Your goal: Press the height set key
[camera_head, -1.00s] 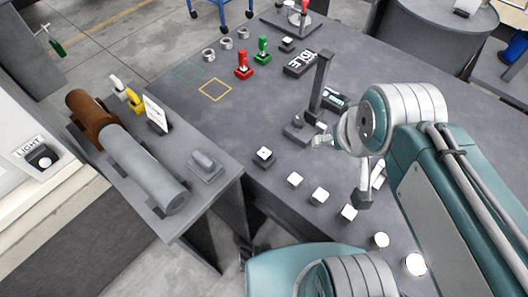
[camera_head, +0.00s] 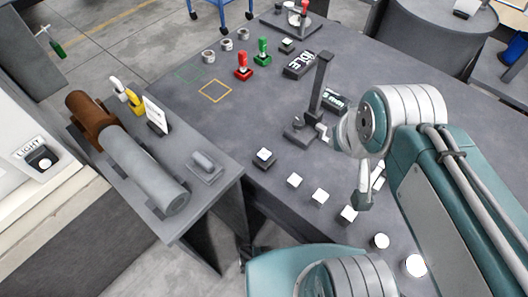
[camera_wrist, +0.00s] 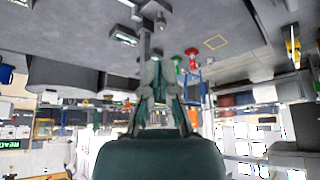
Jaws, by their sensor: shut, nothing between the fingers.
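A dark height gauge (camera_head: 319,84) with an upright column stands on the grey table. A small display (camera_head: 334,100) with light green characters sits beside the column. In the wrist view the column (camera_wrist: 144,45) rises just beyond my fingers, with a lit display (camera_wrist: 125,39) beside it. My gripper (camera_head: 322,131) is close to the right of the gauge's base (camera_head: 299,131); contact cannot be told. The wrist view shows my gripper (camera_wrist: 154,66) with its fingertips close together and nothing between them. I cannot make out which small part is the height set key.
Several white-topped buttons, including a near-left one (camera_head: 264,154), line the table's front edge. A red lever (camera_head: 243,67), a green lever (camera_head: 262,51) and an IDLE sign (camera_head: 298,65) stand farther back. A grey cylinder (camera_head: 145,168) lies on the left bench. The table's middle left is clear.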

